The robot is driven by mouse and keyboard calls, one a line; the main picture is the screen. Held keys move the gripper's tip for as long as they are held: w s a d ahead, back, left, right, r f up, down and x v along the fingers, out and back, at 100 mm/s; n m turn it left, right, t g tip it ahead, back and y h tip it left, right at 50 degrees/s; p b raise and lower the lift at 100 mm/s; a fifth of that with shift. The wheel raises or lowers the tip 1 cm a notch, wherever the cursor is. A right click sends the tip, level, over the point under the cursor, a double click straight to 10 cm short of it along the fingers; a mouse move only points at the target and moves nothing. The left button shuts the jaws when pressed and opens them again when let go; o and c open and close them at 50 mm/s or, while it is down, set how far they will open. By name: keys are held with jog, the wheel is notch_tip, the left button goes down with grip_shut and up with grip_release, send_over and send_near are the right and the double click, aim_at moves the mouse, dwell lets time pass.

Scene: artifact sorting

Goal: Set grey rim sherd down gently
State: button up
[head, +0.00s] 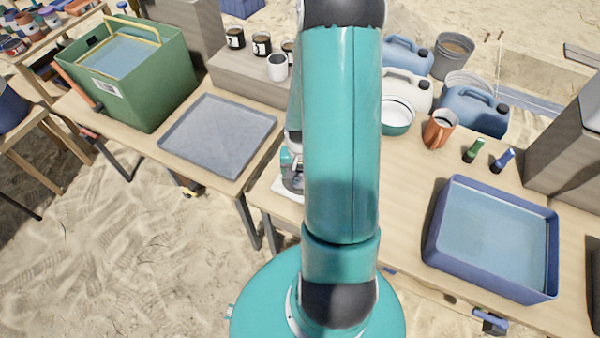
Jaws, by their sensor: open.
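The grey rim sherd does not show in the head view; I cannot tell where it lies. My gripper (292,176) shows only in part, at the left edge of my teal arm, low over the middle table. It is open. Its fingertips and whatever is between or below them are hidden behind the arm. A small corner of a white flat thing (287,190) shows just under it; I cannot tell what it is.
A grey tray (218,136) and a green crate (145,78) stand on the left table. A blue-rimmed bin (490,238) stands on the right.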

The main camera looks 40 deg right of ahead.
aim_at(300, 177)
notch_tip(300, 177, up, 12)
dwell(0.4)
jog(key=s+a+r+n+t, duration=0.2)
jog(key=a+r+n, duration=0.2)
jog(key=a+r, duration=0.7)
jog(key=s+a+r+n+t, duration=0.3)
jog(key=a+r+n, duration=0.2)
jog(key=a+r, duration=0.7)
notch_tip(300, 177, up, 2)
jog(key=shift+s+a+r+n+t, duration=0.25)
jog(key=shift+n+t, duration=0.05)
jog(key=shift+d, duration=0.2)
